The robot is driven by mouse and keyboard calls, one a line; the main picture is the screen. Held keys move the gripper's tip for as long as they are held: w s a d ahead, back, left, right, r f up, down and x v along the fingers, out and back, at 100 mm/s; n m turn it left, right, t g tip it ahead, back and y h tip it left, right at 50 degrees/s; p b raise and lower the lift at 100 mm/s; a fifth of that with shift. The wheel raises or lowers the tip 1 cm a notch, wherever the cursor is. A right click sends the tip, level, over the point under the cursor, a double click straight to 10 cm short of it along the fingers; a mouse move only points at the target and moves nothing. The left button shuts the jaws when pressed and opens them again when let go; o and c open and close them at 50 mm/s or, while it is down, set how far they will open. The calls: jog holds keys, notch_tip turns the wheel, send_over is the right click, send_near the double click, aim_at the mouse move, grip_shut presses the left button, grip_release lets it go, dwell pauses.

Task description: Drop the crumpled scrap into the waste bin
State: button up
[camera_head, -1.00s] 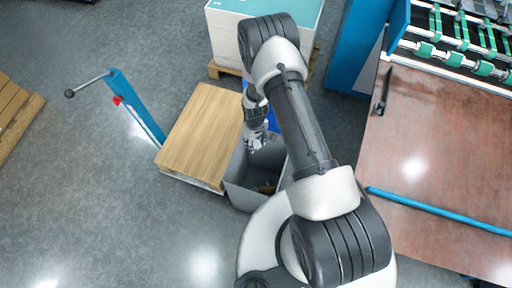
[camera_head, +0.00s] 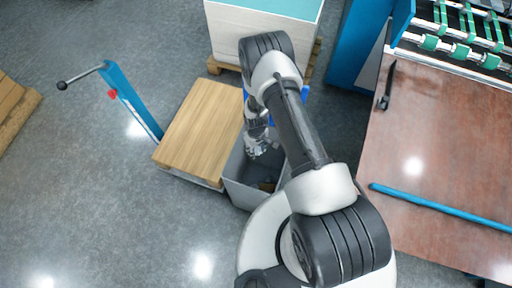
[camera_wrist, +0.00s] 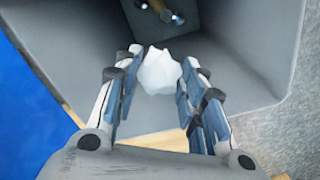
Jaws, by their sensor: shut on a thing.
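The crumpled scrap (camera_wrist: 160,72) is a white, irregular ball between the fingers of my gripper (camera_wrist: 162,82) in the wrist view. The gripper is shut on it. The waste bin (camera_head: 242,191) is a grey, open-topped box beside the wooden stack. In the head view my gripper (camera_head: 258,149) is over the bin's opening, and the scrap cannot be made out there. In the wrist view the bin's inner wall (camera_wrist: 245,45) surrounds the scrap, with a few small dark and brownish items (camera_wrist: 160,12) on the bin floor beyond it.
A wooden-topped stack (camera_head: 200,125) with a blue pallet-truck handle (camera_head: 130,105) stands left of the bin. A white block with a teal top (camera_head: 265,15) is behind. A reddish-brown table (camera_head: 440,150) with a blue rod (camera_head: 440,208) is at right. Open floor lies at left.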

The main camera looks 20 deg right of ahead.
aim_at(256, 149)
jog(key=o, duration=0.8)
jog(key=shift+r, duration=0.1)
notch_tip(256, 149, up, 12)
dwell(0.3)
dwell(0.4)
